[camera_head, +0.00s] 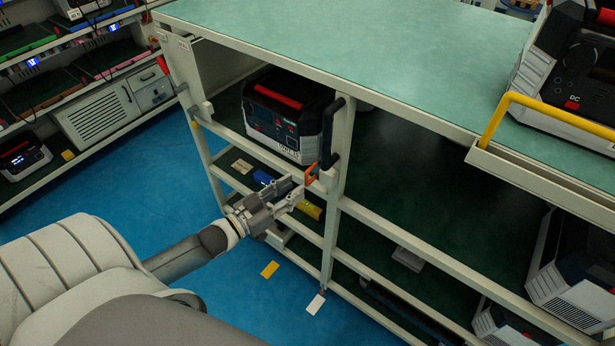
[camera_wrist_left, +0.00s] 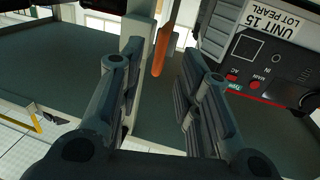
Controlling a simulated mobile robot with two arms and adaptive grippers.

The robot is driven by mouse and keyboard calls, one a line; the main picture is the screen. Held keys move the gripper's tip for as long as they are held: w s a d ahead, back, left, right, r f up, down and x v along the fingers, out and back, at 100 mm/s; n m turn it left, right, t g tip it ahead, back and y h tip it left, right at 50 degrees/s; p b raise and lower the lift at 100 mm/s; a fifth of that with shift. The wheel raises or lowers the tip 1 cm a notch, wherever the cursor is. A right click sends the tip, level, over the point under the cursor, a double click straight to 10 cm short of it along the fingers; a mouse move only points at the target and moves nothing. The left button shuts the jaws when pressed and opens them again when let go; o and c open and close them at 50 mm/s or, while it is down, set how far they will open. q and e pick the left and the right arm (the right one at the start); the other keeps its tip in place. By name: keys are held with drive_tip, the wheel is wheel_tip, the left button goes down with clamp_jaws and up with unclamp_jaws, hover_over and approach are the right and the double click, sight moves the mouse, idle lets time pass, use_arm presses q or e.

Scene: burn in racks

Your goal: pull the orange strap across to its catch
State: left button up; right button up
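The orange strap (camera_head: 311,174) shows as a short upright piece at the rack's middle post, beside a small grey block (camera_head: 327,178). It also shows in the left wrist view (camera_wrist_left: 163,46) as a narrow orange strip beyond the fingertips. My left gripper (camera_head: 296,190) is in front of it at about its height. A pale bracket (camera_head: 206,110) on the left post may be the catch. My right gripper is out of view.
A black power unit with a red handle (camera_head: 279,101) sits on the shelf behind the strap; its labelled front shows in the left wrist view (camera_wrist_left: 262,62). A black handle (camera_head: 332,133) stands on the middle post. Blue floor (camera_head: 190,205) is open at left.

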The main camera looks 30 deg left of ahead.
sight(307, 183)
use_arm(q)
drive_tip(key=shift+p+x, duration=0.4)
drive_tip(key=shift+x, duration=2.6)
drive_tip(key=shift+f, duration=0.1)
clamp_jaws()
